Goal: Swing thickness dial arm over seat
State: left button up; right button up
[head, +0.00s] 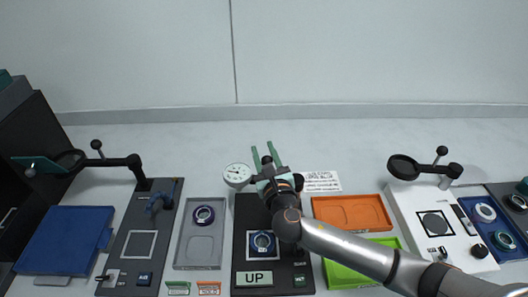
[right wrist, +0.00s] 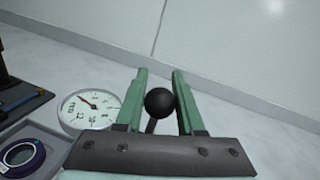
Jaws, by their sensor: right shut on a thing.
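The thickness dial (head: 237,175) is a round white gauge with a dark needle, at the back left of a black base; its face also shows in the right wrist view (right wrist: 90,111). The seat on this base holds a blue-rimmed ring (head: 262,243). In the head view the dial shows behind and left of the seat. My right gripper (head: 264,158) is at the back of the base, right of the dial. Its green fingers are shut on a black ball knob (right wrist: 160,102). My gripper hides most of the dial arm. My left gripper is not in view.
A grey tray (head: 185,248) with a dark ring stands left of the base. An orange tray (head: 352,213) and a green tray (head: 345,277) are on the right, partly behind my arm. Magnifier stands (head: 135,162) (head: 447,172) rise on both sides. An "UP" sign (head: 258,278) is at the front.

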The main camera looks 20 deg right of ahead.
grip_shut()
dwell(0.8)
